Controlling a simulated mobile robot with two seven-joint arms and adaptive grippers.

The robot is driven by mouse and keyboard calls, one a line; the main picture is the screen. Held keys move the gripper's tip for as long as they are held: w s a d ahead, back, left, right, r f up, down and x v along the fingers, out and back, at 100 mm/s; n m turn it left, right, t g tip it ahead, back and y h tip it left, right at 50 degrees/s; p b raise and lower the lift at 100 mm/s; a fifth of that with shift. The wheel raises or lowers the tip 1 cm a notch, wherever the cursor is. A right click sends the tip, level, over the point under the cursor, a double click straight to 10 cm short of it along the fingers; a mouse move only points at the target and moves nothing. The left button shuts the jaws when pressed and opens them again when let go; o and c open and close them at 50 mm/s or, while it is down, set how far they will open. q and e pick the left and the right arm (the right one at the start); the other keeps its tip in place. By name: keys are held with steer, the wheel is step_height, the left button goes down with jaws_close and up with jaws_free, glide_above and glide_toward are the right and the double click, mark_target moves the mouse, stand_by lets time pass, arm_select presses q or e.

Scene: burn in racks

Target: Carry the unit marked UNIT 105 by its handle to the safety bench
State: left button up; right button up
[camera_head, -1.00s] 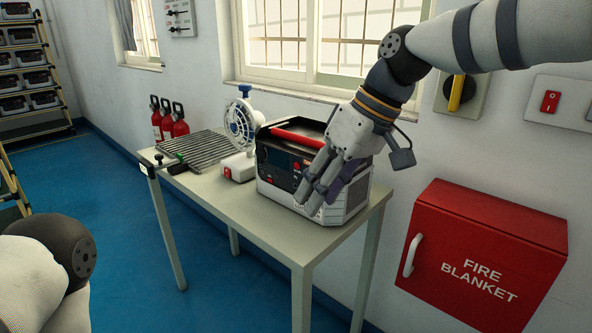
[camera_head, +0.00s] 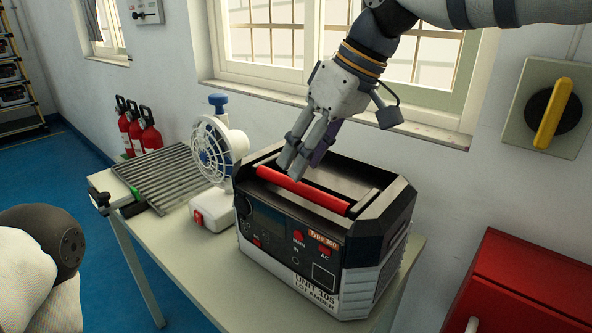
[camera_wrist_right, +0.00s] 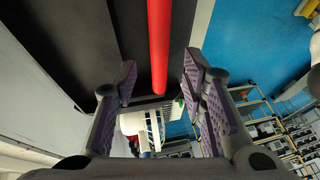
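The unit marked UNIT 105 (camera_head: 300,240) is a black and grey box standing upright on a pale table (camera_head: 180,262). Its red bar handle (camera_head: 318,194) runs along the top and also shows in the right wrist view (camera_wrist_right: 159,35). My right gripper (camera_head: 292,168) is just above and behind the handle's left part, pointing down. In the right wrist view, its fingers (camera_wrist_right: 158,76) are apart, with the handle showing between them; contact is not clear. My left gripper is out of view; only part of my left arm shows.
A white fan (camera_head: 212,150) and a ribbed grey mat (camera_head: 165,175) are left of the unit. Red extinguishers (camera_head: 138,128) stand by the wall. A red cabinet (camera_head: 515,285) is at lower right. A window and a yellow switch (camera_head: 553,113) are behind.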

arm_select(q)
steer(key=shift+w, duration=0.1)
arm_select(e)
steer(key=shift+x, duration=2)
steer(key=c, duration=0.9)
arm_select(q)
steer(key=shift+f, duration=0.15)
arm_select(e)
steer(key=shift+w, duration=0.1)
steer(key=shift+w+d+r+m+g+y+b, duration=0.2)
steer(key=shift+g+y+b, duration=0.15)
steer(key=shift+g+y, duration=0.2)
steer(key=shift+w+d+r+m+g+y+b, duration=0.1)
steer(key=shift+r+m+g+y+b, duration=0.15)
steer(key=shift+g+y, duration=0.3)
steer(key=shift+o, duration=0.3)
steer(key=shift+w+d+r+m+g+y+b, duration=0.25)
steer(key=shift+r+g+y+b, duration=0.15)
steer(key=shift+g+y+b, duration=0.25)
steer(key=shift+w+d+r+m+g+y+b, duration=0.2)
steer(key=shift+r+g+y+b, duration=0.25)
steer(key=shift+y, duration=0.3)
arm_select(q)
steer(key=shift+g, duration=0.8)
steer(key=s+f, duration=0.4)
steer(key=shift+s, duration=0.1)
arm_select(e)
steer(key=shift+d+r, duration=0.1)
steer(key=shift+c, duration=0.2)
